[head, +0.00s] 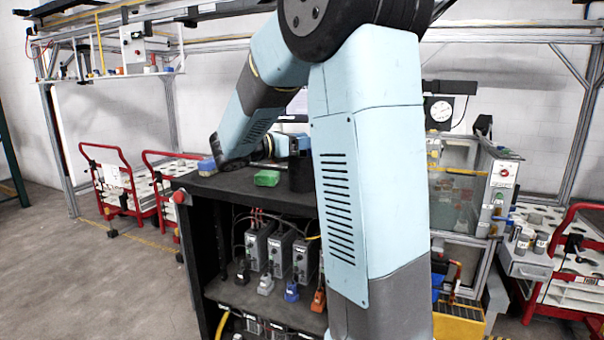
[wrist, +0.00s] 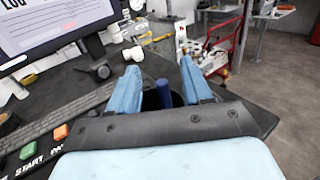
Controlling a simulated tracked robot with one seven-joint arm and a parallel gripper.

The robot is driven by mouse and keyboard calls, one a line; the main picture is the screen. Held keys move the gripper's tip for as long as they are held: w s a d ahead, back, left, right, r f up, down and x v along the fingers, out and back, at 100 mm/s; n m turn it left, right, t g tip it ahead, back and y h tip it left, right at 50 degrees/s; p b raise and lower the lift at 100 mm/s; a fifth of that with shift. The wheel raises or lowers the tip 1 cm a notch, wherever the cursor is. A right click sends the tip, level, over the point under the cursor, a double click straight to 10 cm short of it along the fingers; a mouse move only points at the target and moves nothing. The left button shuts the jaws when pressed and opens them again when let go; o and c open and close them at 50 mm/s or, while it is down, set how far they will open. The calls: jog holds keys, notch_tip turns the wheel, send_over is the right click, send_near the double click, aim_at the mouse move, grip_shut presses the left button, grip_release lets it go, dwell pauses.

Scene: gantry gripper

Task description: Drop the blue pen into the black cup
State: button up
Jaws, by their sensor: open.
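My gripper (wrist: 160,64) is open in the wrist view, with its two light blue fingers spread apart. The blue pen (wrist: 164,92) shows between the fingers, clear of both. A dark round opening, seemingly the black cup (wrist: 150,101), surrounds the pen's lower part; how deep the pen sits is hidden by the gripper's palm.
A monitor (wrist: 50,30) and keyboard (wrist: 50,120) stand at the left in the wrist view. Small white items (wrist: 133,53) lie beyond the fingers.

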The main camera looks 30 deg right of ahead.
jog(key=a, duration=1.2)
jog(key=shift+s+a, duration=0.25)
jog(key=shift+s, duration=0.2)
jog(key=s+d+f+m+g+y, duration=0.1)
jog(key=s+d+f+m+y, duration=0.2)
jog(key=s, duration=0.4)
jog(key=s+d+f+m+y, duration=0.1)
jog(key=s+f+m+y, duration=0.1)
jog(key=s+m+y, duration=0.4)
jog(key=s+a+f+m+t+y, duration=0.4)
jog(key=s+a+m+t+y, duration=0.1)
jog(key=s+a+m+y, duration=0.4)
jog(key=s, duration=0.2)
jog(key=shift+s+f+m, duration=0.3)
jog(key=shift+m, duration=0.1)
jog(key=shift+a, duration=0.1)
